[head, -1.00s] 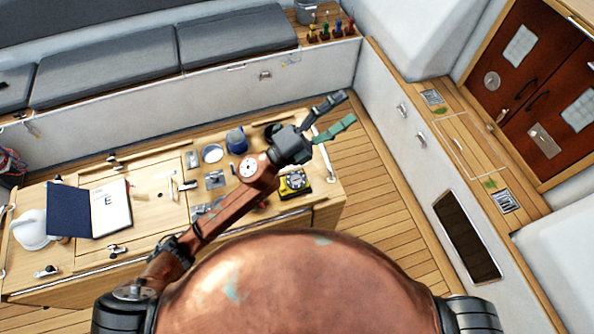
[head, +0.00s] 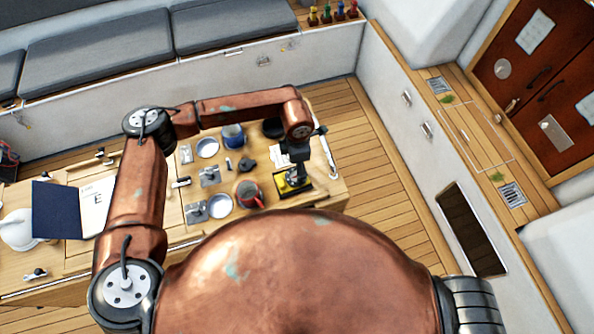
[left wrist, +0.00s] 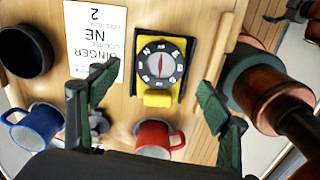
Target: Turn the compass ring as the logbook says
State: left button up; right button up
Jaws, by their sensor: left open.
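The compass (left wrist: 161,60) is a yellow and black instrument with a dark lettered ring (left wrist: 144,76) around a pale dial and a red needle. In the head view its yellow base (head: 283,190) shows at the table's right end, partly covered by my arm. My left gripper (left wrist: 158,82) is open, its fingers apart on either side of the compass's lower part in the wrist view; it points down from above in the head view (head: 295,176). Contact cannot be told. The open logbook (head: 97,207) lies at the left of the table. My right gripper is out of view.
A printed sheet (left wrist: 95,40) reading "NE" and "2" lies beside the compass. A red mug (left wrist: 155,138), a blue mug (left wrist: 38,128) and a black bowl (left wrist: 22,52) are close by. A white kettle (head: 17,230) stands at the far left.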

pick_arm(q)
notch_tip(320, 180, down, 4)
jog(key=shift+p, duration=0.5)
jog(key=shift+f, duration=0.7)
jog(key=shift+c, duration=0.4)
jog(key=c, duration=1.1)
